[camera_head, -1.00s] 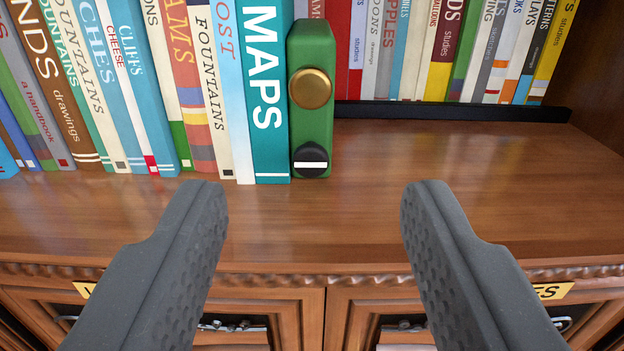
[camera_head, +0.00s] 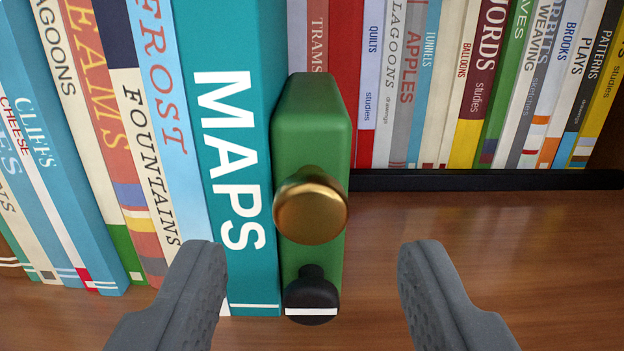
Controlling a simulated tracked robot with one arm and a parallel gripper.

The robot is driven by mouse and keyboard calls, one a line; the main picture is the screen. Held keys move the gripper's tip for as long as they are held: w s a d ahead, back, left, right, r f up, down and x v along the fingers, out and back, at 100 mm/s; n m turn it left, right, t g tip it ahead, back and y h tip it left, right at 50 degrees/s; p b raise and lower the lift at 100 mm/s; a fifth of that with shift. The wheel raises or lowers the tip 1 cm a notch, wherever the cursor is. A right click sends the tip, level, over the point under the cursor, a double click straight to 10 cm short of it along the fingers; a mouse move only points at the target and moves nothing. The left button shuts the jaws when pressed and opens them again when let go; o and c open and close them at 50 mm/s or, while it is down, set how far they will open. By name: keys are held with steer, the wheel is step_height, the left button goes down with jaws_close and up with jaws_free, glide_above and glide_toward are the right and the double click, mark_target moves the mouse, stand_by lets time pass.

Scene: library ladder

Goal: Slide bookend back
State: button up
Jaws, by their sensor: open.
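The green bookend (camera_head: 313,135) stands upright on the shelf, against the right side of the teal MAPS book (camera_head: 232,130). It has a brass knob (camera_head: 311,206) on its front and a black knob (camera_head: 311,296) with a white stripe below. My gripper (camera_head: 312,275) is open in front of the bookend. The left finger is in front of the MAPS book and the right finger is over bare shelf. The black knob appears between the fingertips, with clear gaps on both sides. Nothing is held.
A row of leaning books (camera_head: 110,130) fills the shelf to the left. Behind, another row of books (camera_head: 480,80) stands beyond a low black rail (camera_head: 490,180). The wooden shelf (camera_head: 530,240) right of the bookend is clear.

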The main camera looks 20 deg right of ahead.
mark_target(312, 218)
steer(key=shift+x, duration=1.65)
steer(key=shift+f, duration=0.1)
steer(key=shift+c, duration=0.2)
